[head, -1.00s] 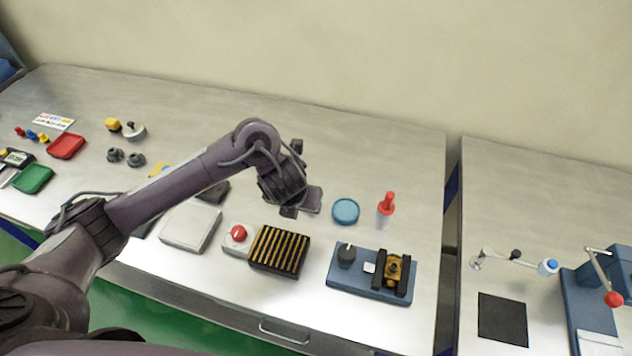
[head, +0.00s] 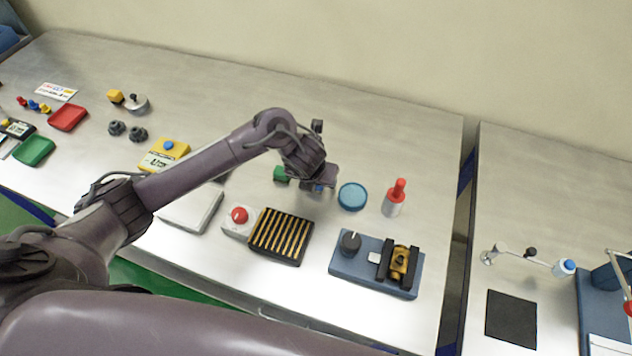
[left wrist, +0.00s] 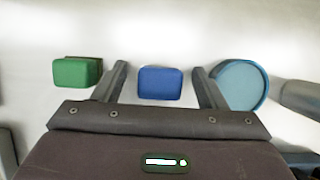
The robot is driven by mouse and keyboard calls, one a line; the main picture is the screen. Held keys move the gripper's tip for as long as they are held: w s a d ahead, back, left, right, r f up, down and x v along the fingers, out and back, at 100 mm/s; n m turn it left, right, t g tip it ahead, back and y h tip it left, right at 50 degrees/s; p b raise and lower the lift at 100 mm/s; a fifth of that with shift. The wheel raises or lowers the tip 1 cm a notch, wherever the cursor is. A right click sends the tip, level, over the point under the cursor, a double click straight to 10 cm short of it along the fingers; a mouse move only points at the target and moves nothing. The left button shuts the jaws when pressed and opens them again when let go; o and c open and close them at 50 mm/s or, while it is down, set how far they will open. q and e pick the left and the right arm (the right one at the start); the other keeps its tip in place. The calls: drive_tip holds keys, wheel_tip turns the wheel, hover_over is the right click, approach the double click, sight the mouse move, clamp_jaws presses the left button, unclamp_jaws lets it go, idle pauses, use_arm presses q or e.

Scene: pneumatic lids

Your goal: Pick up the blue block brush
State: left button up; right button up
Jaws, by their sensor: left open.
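The blue block brush (left wrist: 160,83) shows as a rounded blue block between the two open fingers of my left gripper (left wrist: 162,84) in the left wrist view. There is a gap on either side of it, and no finger touches it there. In the head view my left gripper (head: 318,184) is over the table, and only a bit of blue (head: 318,188) shows beneath it. A green block (left wrist: 77,72) lies left of the fingers; it also shows in the head view (head: 282,174). My right gripper is not in view.
A round blue dish (head: 352,196) and a red-topped bottle (head: 395,198) stand right of the gripper. A black-and-yellow slotted block (head: 281,236), a red-knob box (head: 239,221) and a blue fixture (head: 376,264) are nearer the front edge. The table behind the gripper is clear.

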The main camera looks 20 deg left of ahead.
use_arm(q)
drive_tip(key=shift+s, duration=0.1)
drive_tip(key=shift+r, duration=0.1)
drive_tip(key=c, duration=1.1)
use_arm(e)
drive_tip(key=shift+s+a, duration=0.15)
use_arm(q)
drive_tip(key=shift+o, duration=0.2)
wheel_tip(320, 180, up, 6)
drive_tip(key=shift+r+p, duration=0.1)
drive_tip(key=shift+p, duration=0.5)
wheel_tip(320, 180, up, 14)
drive_tip(key=p, duration=0.7)
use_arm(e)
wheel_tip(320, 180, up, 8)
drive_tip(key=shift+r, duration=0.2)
